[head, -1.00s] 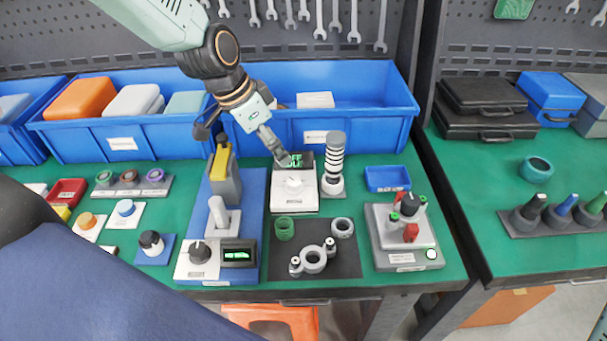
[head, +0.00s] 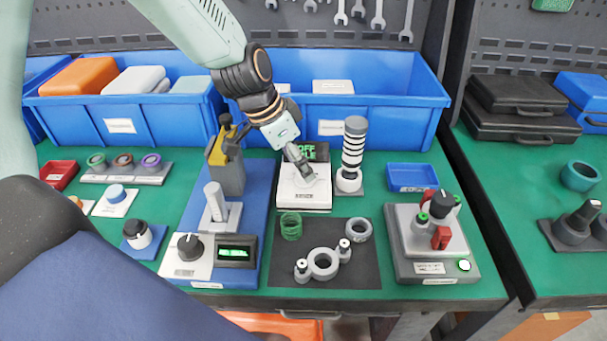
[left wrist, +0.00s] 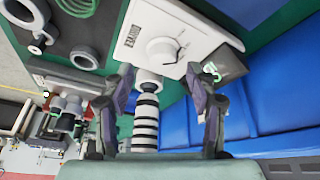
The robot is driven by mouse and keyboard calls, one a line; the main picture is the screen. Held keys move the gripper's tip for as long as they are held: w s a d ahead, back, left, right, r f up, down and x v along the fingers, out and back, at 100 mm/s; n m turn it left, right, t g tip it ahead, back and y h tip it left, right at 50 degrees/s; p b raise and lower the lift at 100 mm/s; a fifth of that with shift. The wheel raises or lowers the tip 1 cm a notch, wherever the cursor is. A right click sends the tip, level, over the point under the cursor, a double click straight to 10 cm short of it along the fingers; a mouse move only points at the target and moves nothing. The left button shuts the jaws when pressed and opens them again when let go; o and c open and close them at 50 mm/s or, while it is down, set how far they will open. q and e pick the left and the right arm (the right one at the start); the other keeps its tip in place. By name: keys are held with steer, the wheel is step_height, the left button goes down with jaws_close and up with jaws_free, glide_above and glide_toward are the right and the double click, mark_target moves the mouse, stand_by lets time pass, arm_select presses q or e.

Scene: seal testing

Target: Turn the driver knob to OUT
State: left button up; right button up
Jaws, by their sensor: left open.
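The driver box (head: 304,200) is a white unit with a label on its front and a small dark display (head: 310,152) with green text behind it; the upper word looks like OFF. Its round white knob (head: 312,181) is on top, partly hidden by my left gripper (head: 304,170). In the left wrist view the knob (left wrist: 163,50) shows just beyond and between the two fingertips of the left gripper (left wrist: 160,72). The fingers are apart with nothing between them. Whether a fingertip touches the knob I cannot tell. My right gripper is not in view.
A striped black-and-white column (head: 353,155) stands close right of the driver box. A blue fixture with a grey lever (head: 216,203) is to the left. A dark mat (head: 345,273) with rings lies in front. Blue bins (head: 388,112) stand behind.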

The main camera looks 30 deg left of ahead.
arm_select(q)
steer(key=shift+w+d+f, duration=0.25)
steer(key=shift+d+f, duration=0.05)
steer(key=shift+f, duration=0.35)
steer(key=shift+w+f+b, duration=0.15)
steer(key=shift+f+b, duration=0.2)
steer(key=shift+b, duration=0.1)
steer(key=shift+a+f, duration=0.35)
steer(key=shift+a, duration=0.1)
steer(key=shift+w+d+r, duration=0.1)
steer(key=shift+d, duration=0.4)
steer(key=shift+a, duration=0.4)
steer(key=c, duration=0.5)
steer(key=shift+d, duration=0.2)
steer(key=shift+c, duration=1.4)
steer(key=c, duration=0.4)
steer(key=shift+o, duration=0.2)
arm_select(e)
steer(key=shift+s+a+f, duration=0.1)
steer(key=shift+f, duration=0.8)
